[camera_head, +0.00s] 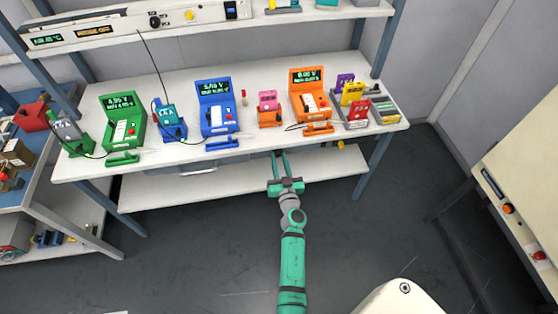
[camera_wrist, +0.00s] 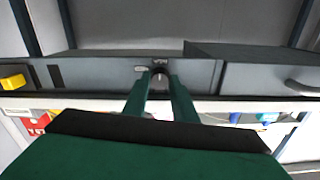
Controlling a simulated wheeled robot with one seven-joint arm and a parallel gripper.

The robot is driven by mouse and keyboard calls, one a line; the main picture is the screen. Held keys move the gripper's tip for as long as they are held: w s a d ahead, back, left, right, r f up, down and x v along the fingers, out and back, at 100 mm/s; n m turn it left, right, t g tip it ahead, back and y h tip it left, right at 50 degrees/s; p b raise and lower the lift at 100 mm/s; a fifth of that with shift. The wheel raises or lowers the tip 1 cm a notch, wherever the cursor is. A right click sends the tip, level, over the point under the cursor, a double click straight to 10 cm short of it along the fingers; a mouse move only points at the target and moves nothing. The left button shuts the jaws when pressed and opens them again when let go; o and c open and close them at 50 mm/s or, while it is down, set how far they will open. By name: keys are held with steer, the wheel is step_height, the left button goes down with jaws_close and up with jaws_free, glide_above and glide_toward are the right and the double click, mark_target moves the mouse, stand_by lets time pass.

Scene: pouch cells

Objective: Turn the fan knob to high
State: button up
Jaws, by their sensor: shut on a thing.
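The fan knob (camera_wrist: 159,74) is a small round knob on the grey panel under the workbench's front edge, with small pale labels beside it that are too small to read. My gripper (camera_wrist: 158,80) has its two green fingers on either side of the knob, shut on it. In the head view my gripper (camera_head: 280,155) reaches under the bench's front edge, and the knob is hidden there. Which way the knob points cannot be told.
The grey panel (camera_wrist: 100,76) carries a yellow block (camera_wrist: 13,81) at its left in the wrist view. A drawer with a handle (camera_wrist: 304,88) is at the right. The workbench (camera_head: 250,142) holds several coloured meters and chargers above my gripper; a lower shelf (camera_head: 235,191) lies below.

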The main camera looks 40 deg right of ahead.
steer(key=shift+a+f, duration=0.1)
stand_by(0.3)
steer(key=o, duration=1)
steer(key=shift+w, duration=0.1)
steer(key=shift+o, duration=0.2)
steer(key=shift+s+a, duration=0.15)
steer(key=shift+s, duration=0.5)
steer(key=v, duration=0.9)
steer(key=shift+a, duration=0.2)
